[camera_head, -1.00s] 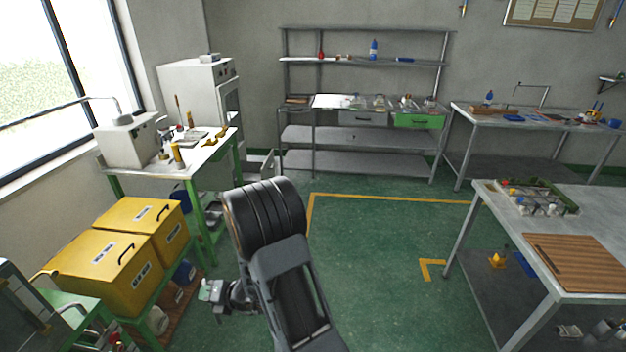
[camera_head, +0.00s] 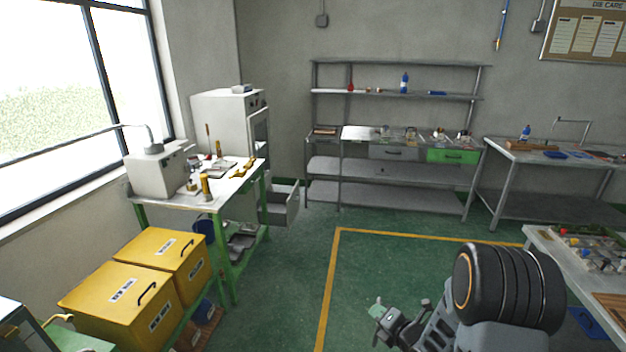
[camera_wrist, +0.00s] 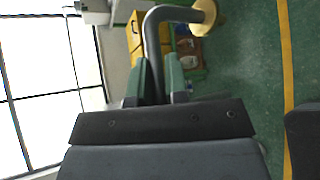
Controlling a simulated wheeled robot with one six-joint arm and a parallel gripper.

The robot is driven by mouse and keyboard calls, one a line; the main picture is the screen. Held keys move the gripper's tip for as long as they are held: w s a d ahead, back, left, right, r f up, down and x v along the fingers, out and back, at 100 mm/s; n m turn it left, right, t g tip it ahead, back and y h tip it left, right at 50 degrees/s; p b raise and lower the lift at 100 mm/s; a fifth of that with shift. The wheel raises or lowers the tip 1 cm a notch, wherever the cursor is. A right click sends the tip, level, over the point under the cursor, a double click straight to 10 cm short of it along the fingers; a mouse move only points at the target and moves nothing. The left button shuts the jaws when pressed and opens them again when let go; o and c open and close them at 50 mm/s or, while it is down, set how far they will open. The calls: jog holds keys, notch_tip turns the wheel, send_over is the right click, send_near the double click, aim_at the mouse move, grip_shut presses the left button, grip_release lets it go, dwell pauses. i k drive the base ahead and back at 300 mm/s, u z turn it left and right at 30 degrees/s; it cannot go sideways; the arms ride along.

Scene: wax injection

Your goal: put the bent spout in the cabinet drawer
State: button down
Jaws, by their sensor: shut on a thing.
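My gripper (camera_wrist: 160,85) is shut on the bent spout (camera_wrist: 154,30), a grey bent tube standing up between its green fingers in the wrist view. In the head view my gripper (camera_head: 378,309) is low in the middle, over the green floor; the spout cannot be made out there. The cabinet (camera_head: 226,122) is a tall pale unit behind the green-legged bench. A grey drawer (camera_head: 284,208) stands pulled out low on its right side, with its inside partly visible. My gripper is well apart from the drawer, nearer to the camera and to the right.
The green-legged bench (camera_head: 228,180) with tools stands in front of the cabinet. Yellow boxes (camera_head: 130,300) sit at the lower left. A steel shelf bench (camera_head: 350,170) is at the back wall. Another table (camera_head: 560,255) is at the right. Floor before the drawer is clear.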

aim_at(276, 203)
jog(key=z, duration=0.05)
jog(key=i, duration=7.05)
jog(key=u, duration=2.95)
